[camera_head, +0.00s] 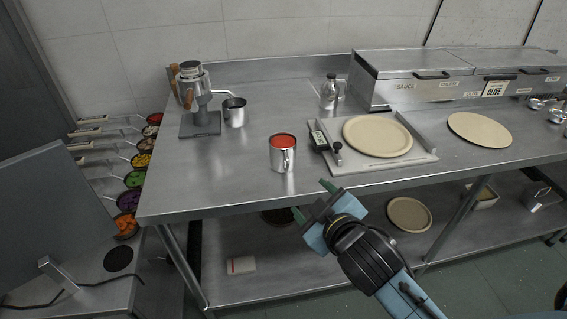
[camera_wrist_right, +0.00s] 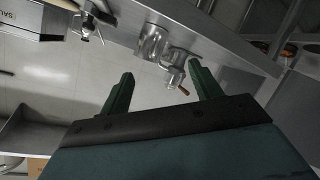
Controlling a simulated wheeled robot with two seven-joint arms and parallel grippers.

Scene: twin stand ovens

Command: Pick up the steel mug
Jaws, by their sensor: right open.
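A steel mug (camera_head: 283,158) with red contents stands upright near the front edge of the steel table, its handle facing the front. A steel cylinder that looks like this mug shows beyond the fingers in the right wrist view (camera_wrist_right: 151,42). A second steel cup (camera_head: 234,113) stands farther back, beside a press-like device (camera_head: 196,98). My right gripper (camera_head: 313,201) is open and empty, in front of the table edge, short of the mug and slightly to its right. Its two green fingers also show apart in the wrist view (camera_wrist_right: 160,71). My left gripper is not in view.
Right of the mug, a tray (camera_head: 418,158) holds a round dough disc (camera_head: 377,136) and a dark-handled tool (camera_head: 322,140). A glass jar (camera_head: 329,93) stands behind. Several ladles of toppings line the left. A lower shelf (camera_head: 340,270) lies under the table (camera_head: 225,180).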

